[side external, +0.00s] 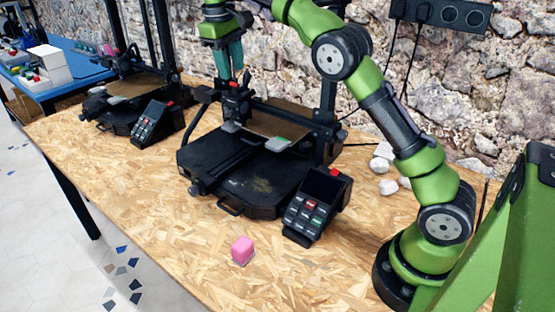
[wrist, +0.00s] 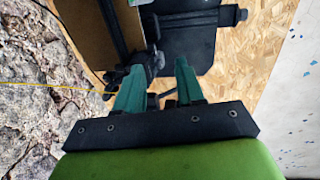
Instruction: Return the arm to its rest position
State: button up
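My arm is green with dark joints and reaches up and over from its base at the right of the side view. My gripper (side external: 229,76) hangs pointing down above the middle printer, near its print head (side external: 235,98). In the wrist view my gripper (wrist: 160,68) has two teal fingers standing apart, with no held object visible between them. From these views I cannot tell the exact gap between the fingertips and the printer parts.
The black middle printer (side external: 215,172) stands below my gripper, its control box (side external: 314,205) at its front right. Another printer (side external: 115,112) stands left. White stones (side external: 380,165) lie near the stone wall (side external: 480,85).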

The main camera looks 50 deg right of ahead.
jog(key=shift+a+r, duration=0.2)
jog(key=shift+r, duration=0.05)
jog(key=s+a+f+m+t+y, duration=0.1)
jog(key=s+a+f+t, duration=0.1)
jog(key=s, duration=0.7)
jog(key=s+a+f+m+t+y, duration=0.1)
jog(key=s+a+f+t, duration=0.1)
jog(key=s, duration=0.7)
jog(key=s+a+f+m+t+y, duration=0.2)
jog(key=s+f+t, duration=0.1)
jog(key=s, duration=0.6)
jog(key=shift+s+a+f, duration=0.3)
jog(key=shift+s+f, duration=0.05)
jog(key=shift+f, duration=0.05)
